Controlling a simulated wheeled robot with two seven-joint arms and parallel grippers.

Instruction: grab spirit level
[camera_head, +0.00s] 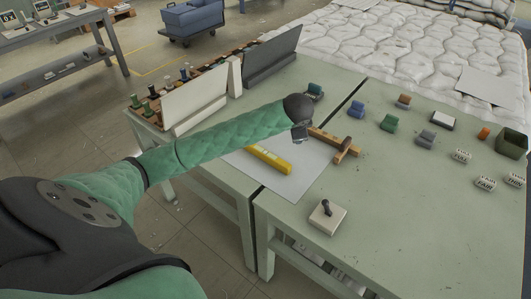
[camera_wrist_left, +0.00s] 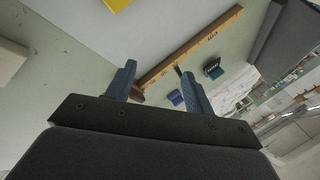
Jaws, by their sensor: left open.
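A yellow spirit level (camera_head: 268,158) lies on a pale sheet on the green table in the head view. Its yellow end also shows at the top edge of the left wrist view (camera_wrist_left: 117,4). My left gripper (camera_head: 299,134) is above the table, to the upper right of the level and apart from it. In the left wrist view my left gripper (camera_wrist_left: 159,69) is open, with nothing visibly held. A wooden T-square (camera_wrist_left: 192,45) shows just beyond its fingertips. My right gripper is not in view.
The wooden T-square (camera_head: 335,145) lies right of the level. A white block with a dark knob (camera_head: 327,216) stands near the front edge. Small fabric rolls and label blocks (camera_head: 388,122) sit at the right. Upright panels (camera_head: 195,98) stand behind.

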